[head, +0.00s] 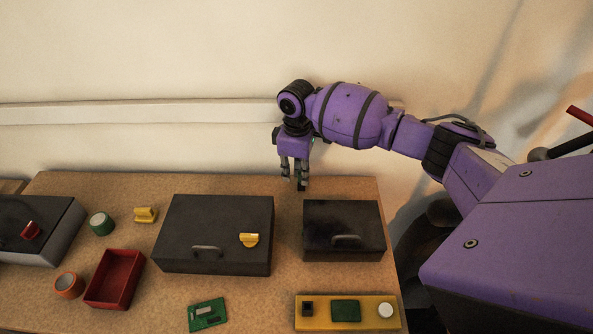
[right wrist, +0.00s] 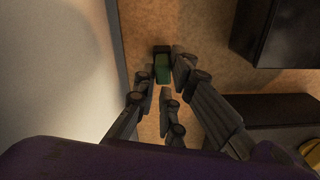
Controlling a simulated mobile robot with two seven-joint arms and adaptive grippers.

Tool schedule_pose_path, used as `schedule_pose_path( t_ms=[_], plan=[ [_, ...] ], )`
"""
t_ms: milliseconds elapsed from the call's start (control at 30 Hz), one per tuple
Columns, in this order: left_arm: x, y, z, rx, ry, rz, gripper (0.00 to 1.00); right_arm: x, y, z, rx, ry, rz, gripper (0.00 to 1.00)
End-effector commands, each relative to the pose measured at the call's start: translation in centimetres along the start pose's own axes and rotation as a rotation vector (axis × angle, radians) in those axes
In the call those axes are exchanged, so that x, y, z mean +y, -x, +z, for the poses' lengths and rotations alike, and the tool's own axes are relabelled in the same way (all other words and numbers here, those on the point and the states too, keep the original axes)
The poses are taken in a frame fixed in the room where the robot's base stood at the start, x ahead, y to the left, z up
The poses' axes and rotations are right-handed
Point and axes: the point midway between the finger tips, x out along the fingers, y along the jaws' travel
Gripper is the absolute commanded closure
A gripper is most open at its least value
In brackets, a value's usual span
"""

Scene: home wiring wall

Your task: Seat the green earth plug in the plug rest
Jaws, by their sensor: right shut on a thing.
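My right gripper (head: 294,172) hangs fingers down over the back of the wooden table, behind the gap between the two dark boxes. It is shut on the green earth plug, a small green piece with a dark end (right wrist: 162,68), seen between the fingertips in the right wrist view (right wrist: 160,85). In the head view only a small dark part shows at the fingertips. A yellow base (head: 319,313) at the front right has a dark square block, a green pad and a white disc. I cannot tell whether it is the plug rest. My left gripper is not in view.
A large dark box (head: 190,232) and a smaller one (head: 318,225) stand in front of the gripper. A red tray (head: 113,280), tape rolls and a green board (head: 207,314) lie left and front. The wall with a pale trunking (head: 150,112) rises behind.

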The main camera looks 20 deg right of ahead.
Motion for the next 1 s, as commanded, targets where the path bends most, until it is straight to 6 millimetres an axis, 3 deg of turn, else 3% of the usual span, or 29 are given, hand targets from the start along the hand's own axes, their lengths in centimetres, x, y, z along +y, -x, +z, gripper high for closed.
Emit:
schedule_pose_path(
  t_ms=[67, 100, 233, 533, 667, 1000],
  plan=[
    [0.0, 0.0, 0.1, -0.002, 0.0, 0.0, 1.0, 0.0, -0.3, 0.0, 0.0, 0.0, -0.001, 1.0],
    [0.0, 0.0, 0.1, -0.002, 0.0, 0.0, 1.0, 0.0, -0.2, 0.0, 0.0, 0.0, 0.0, 0.86],
    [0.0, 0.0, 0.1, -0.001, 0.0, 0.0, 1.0, 0.0, -0.2, 0.0, 0.0, 0.0, 0.0, 0.69],
    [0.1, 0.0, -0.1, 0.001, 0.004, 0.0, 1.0, 0.0, -0.1, 0.0, 0.0, 0.0, 0.0, 0.68],
    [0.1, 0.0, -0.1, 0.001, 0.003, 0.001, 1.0, 0.0, 0.8, 0.0, 0.001, 0.0, 0.001, 0.68],
    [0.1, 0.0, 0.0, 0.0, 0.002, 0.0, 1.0, 0.1, 7.7, -0.1, 0.002, 0.001, 0.004, 0.68]
  ],
)
